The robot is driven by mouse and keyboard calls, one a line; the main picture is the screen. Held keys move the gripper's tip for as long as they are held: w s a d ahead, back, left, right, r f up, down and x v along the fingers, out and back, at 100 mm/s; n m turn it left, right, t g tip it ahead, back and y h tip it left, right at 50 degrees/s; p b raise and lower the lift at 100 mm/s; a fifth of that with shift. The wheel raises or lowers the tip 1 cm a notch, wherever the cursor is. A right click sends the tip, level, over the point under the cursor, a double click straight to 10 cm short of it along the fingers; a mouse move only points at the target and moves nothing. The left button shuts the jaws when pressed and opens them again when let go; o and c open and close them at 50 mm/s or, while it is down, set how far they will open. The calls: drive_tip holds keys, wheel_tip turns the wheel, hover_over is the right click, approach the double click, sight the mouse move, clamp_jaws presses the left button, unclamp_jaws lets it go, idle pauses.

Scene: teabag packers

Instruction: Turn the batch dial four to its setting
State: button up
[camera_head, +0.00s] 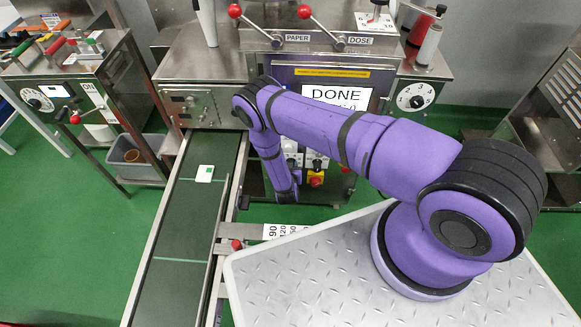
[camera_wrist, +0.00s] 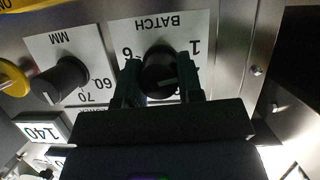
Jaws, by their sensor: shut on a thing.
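The batch dial (camera_wrist: 160,70) is a black round knob on a white plate marked BATCH (camera_wrist: 158,24), which appears upside down in the wrist view. The plate shows a 1 on the right and a 6 or 9 on the left; its lower numbers are covered. My gripper (camera_wrist: 160,80) has one dark finger on each side of the knob and is shut on it. A light pointer mark shows on the knob, partly hidden, so its exact setting is unclear. In the head view my purple arm reaches to the machine's front panel and hides the batch dial.
In the wrist view an MM dial (camera_wrist: 60,82), a yellow knob (camera_wrist: 12,78) and a 140 readout (camera_wrist: 40,129) sit left of the batch dial.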

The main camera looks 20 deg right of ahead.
drive_tip(key=m+y, duration=0.1)
drive_tip(key=m, duration=0.1)
drive_tip(key=m+t+y, duration=0.1)
drive_tip(key=m+y, duration=0.1)
drive_tip(key=m, duration=0.1)
drive_tip(key=shift+s+d+f+t, duration=0.1)
drive_tip(key=shift+s+d+t, duration=0.05)
drive_tip(key=shift+t, duration=0.15)
drive_tip(key=m+t+y, duration=0.1)
drive_tip(key=m, duration=0.2)
drive_tip(key=shift+f+m+t+y, duration=0.1)
drive_tip(key=shift+m+t+y, duration=0.6)
drive_tip(key=shift+m+t, duration=0.2)
drive_tip(key=shift+m, duration=0.7)
drive_tip(key=o, duration=0.9)
drive_tip(key=shift+s, duration=0.1)
drive_tip(key=s, duration=0.7)
drive_tip(key=s+r, duration=0.1)
drive_tip(key=s, duration=0.2)
drive_tip(key=shift+s, duration=0.25)
